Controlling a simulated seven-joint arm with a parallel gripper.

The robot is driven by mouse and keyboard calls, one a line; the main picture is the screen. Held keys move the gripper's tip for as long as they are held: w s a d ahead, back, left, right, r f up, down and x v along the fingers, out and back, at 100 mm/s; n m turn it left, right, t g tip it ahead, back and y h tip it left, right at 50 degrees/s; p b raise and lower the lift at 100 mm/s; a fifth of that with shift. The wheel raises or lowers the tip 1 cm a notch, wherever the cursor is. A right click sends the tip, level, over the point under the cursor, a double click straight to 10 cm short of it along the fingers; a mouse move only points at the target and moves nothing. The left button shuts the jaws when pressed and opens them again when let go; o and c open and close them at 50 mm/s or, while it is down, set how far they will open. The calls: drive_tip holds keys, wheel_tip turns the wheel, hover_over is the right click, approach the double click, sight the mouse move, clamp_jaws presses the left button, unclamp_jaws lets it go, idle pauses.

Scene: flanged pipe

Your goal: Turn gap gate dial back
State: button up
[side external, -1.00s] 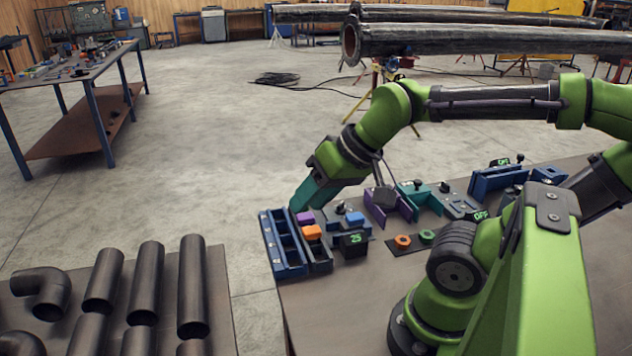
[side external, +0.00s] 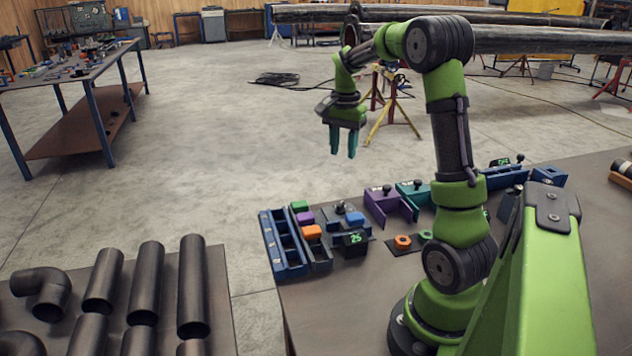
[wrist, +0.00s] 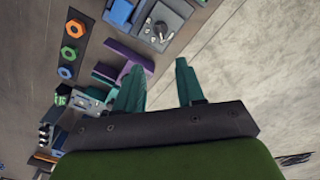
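Several gate-like fixtures with black knobs stand on the bench in the side view: a purple one (side external: 385,205), a teal one (side external: 412,192) and a blue one (side external: 505,178). I cannot tell which knob is the gap gate dial. A black box with a green "25" display (side external: 355,240) stands in front of them. My gripper (side external: 343,150) hangs fingers down, high above and beyond the fixtures, touching nothing. Its two teal fingers are apart and empty, as the wrist view also shows (wrist: 158,68). The purple fixture shows left of the fingers in the wrist view (wrist: 130,58).
A blue slotted tray (side external: 282,245) stands at the bench's left edge. Green (side external: 299,206), purple (side external: 305,217) and orange (side external: 312,231) blocks sit beside it. Dark pipes (side external: 147,275) lie on another table. Air around my gripper is clear.

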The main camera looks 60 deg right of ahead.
sight(340, 203)
wheel_tip(340, 203, down, 16)
idle(0.4)
drive_tip(key=shift+c, duration=0.4)
clamp_jaws()
